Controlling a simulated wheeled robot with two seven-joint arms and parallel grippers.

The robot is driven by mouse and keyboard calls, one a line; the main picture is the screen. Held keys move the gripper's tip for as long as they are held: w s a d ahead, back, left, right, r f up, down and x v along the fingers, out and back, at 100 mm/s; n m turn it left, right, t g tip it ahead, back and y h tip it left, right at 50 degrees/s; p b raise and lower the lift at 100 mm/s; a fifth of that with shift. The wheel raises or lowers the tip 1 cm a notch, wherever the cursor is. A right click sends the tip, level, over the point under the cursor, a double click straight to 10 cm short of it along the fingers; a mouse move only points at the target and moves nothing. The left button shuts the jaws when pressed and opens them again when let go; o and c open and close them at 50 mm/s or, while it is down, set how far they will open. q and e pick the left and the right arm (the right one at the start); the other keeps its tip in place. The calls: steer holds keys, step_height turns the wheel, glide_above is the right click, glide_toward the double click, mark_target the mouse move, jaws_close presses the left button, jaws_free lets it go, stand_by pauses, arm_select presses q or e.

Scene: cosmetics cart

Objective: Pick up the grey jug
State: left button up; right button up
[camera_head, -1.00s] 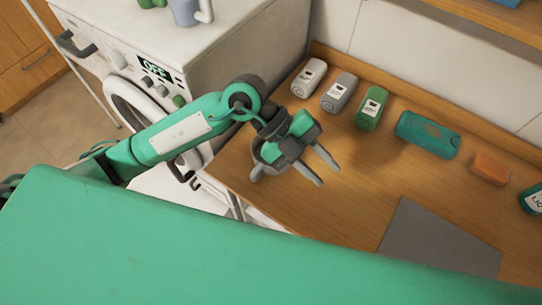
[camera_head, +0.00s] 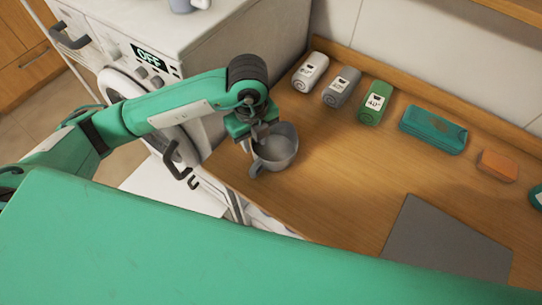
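The grey jug (camera_head: 286,150) stands on the wooden worktop near its left edge, with its open mouth up and its handle toward the front left. My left gripper (camera_head: 263,132) is right above the jug's left rim, pointing down, with its fingers at or just inside the mouth. The arm and gripper body hide part of the fingers, so I cannot tell whether they are spread, closed or touching the rim. My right gripper is out of view.
A teal case (camera_head: 434,130), an orange block (camera_head: 497,166) and a grey mat (camera_head: 445,240) lie to the right. A washing machine (camera_head: 200,45) stands left.

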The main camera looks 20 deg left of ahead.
mark_target(256, 159)
arm_select(q)
step_height(256, 159, down, 8)
steer(key=b, duration=0.4)
steer(key=shift+d, duration=0.1)
steer(key=shift+s, duration=0.1)
jaws_close()
